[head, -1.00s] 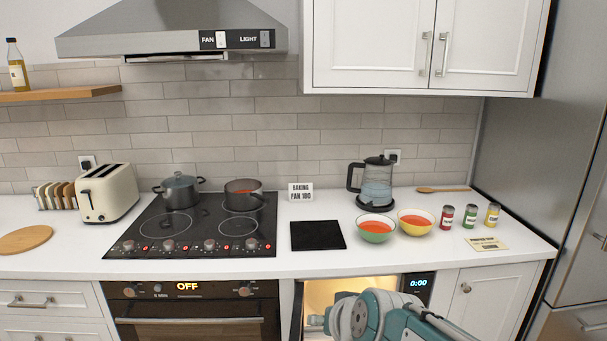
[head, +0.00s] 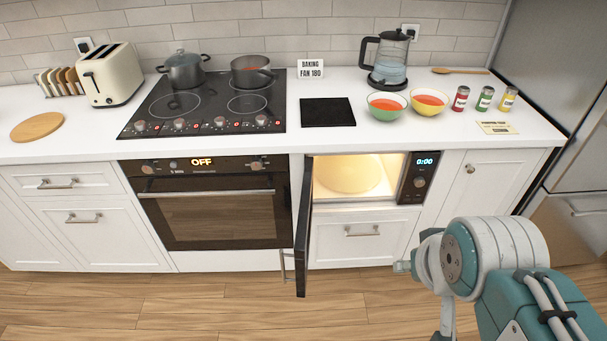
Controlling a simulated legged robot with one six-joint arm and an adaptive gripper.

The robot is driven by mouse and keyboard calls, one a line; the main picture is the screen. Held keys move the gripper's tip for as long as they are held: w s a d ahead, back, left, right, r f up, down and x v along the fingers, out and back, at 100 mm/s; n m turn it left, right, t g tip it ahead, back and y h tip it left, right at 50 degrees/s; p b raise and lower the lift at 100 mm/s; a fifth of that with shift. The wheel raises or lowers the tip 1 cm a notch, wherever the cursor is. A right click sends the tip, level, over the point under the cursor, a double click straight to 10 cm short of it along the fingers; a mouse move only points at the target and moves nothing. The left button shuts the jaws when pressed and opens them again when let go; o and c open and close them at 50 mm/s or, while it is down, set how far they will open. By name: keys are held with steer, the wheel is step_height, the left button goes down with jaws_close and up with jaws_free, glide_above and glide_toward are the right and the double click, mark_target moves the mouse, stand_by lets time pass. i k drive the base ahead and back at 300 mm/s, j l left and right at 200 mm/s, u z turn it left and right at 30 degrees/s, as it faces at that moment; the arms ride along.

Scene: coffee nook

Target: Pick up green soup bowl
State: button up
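The green soup bowl (head: 386,113) stands upright on the white counter, left of a yellow bowl (head: 429,110), and holds orange-red soup. The two bowls are close together at their rims. My arm is low at the right of the head view, in front of the cabinets and well below the counter top. Only a small grey part of what seems to be my gripper (head: 403,267) shows beside the arm link, so its fingers cannot be made out. It is apart from the green bowl.
A lit microwave (head: 420,178) below the bowls has its door (head: 303,230) swung open toward me. A kettle (head: 390,62) stands behind the bowls.

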mark_target(386, 106)
steer(key=j+z, duration=0.35)
steer(key=j, duration=1.15)
steer(key=i+l+u, duration=0.15)
steer(key=l, duration=0.25)
steer(key=i+l+u, duration=0.15)
steer(key=i+l, duration=0.15)
steer(key=i+l+u, duration=0.15)
steer(key=l, duration=0.35)
steer(key=i+l+u, duration=0.2)
steer(key=l, duration=0.25)
steer(key=i+l+u, duration=0.15)
steer(key=l, duration=0.3)
steer(key=l+u, duration=0.15)
steer(key=l, duration=0.3)
steer(key=i+l+u, duration=0.15)
steer(key=l, duration=0.35)
